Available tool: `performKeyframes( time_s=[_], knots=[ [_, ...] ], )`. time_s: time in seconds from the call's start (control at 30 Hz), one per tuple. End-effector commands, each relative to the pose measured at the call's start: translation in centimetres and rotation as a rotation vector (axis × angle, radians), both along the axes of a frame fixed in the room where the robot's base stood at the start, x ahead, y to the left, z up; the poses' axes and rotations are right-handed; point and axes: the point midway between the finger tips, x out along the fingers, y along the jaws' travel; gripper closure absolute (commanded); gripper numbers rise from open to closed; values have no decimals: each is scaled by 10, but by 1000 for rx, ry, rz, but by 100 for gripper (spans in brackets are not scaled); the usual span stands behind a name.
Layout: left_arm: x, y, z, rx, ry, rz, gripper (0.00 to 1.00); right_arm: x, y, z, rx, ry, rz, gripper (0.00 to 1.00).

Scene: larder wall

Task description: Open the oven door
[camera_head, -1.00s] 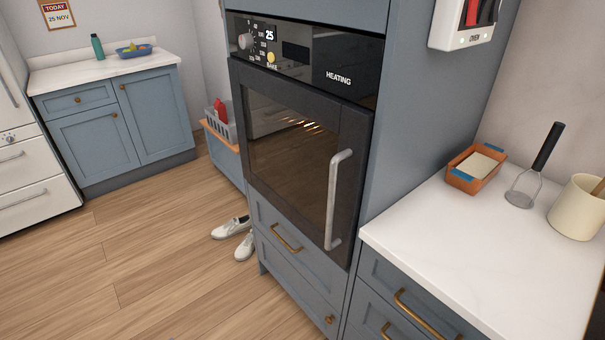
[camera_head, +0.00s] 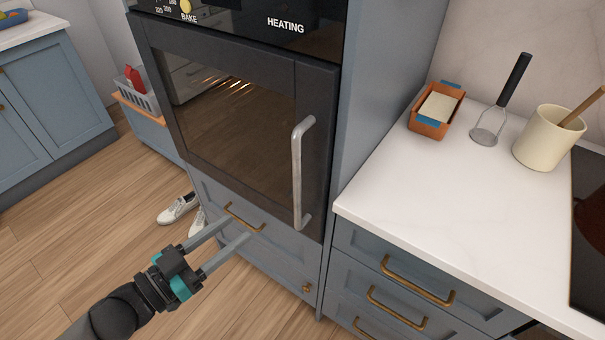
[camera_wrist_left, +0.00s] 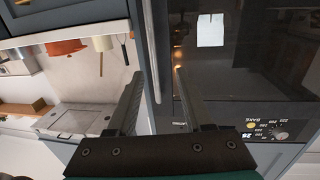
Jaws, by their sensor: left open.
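The oven door (camera_head: 228,105) is shut, with a dark glass window and a lit inside. Its long silver handle (camera_head: 298,172) stands upright along the right side of the door. My left gripper (camera_head: 234,231) is open and empty, below and left of the handle in the head view, in front of the drawers under the oven. In the left wrist view, which is turned over, the handle (camera_wrist_left: 148,55) runs between the two open fingers (camera_wrist_left: 156,82), beyond their tips; the fingers do not clasp it. My right gripper is not in view.
A white counter (camera_head: 440,205) right of the oven holds an orange dish (camera_head: 437,112), a masher (camera_head: 505,95) and a cream pot (camera_head: 545,140). Drawers with brass handles (camera_head: 418,282) sit below it. White shoes (camera_head: 178,209) lie on the open wooden floor at left.

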Motion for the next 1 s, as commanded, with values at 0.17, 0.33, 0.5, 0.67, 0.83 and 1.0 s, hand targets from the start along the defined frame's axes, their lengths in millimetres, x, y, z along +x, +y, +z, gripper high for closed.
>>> performKeyframes(
  time_s=[0.17, 0.33, 0.5, 0.67, 0.83, 1.0],
  knots=[
    [-5, -12, 14, -21, -17, -46, 49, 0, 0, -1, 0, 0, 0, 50],
    [6, -22, 14, -22, -19, -44, 49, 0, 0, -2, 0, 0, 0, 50],
    [23, -40, 14, -22, -20, -43, 49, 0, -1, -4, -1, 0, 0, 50],
    [40, -58, 14, -21, -20, -42, 49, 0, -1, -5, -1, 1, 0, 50],
    [58, -77, 14, -22, -19, -41, 49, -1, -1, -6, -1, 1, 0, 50],
    [76, -97, 14, -21, -18, -41, 49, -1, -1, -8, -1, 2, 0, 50]
  ],
)
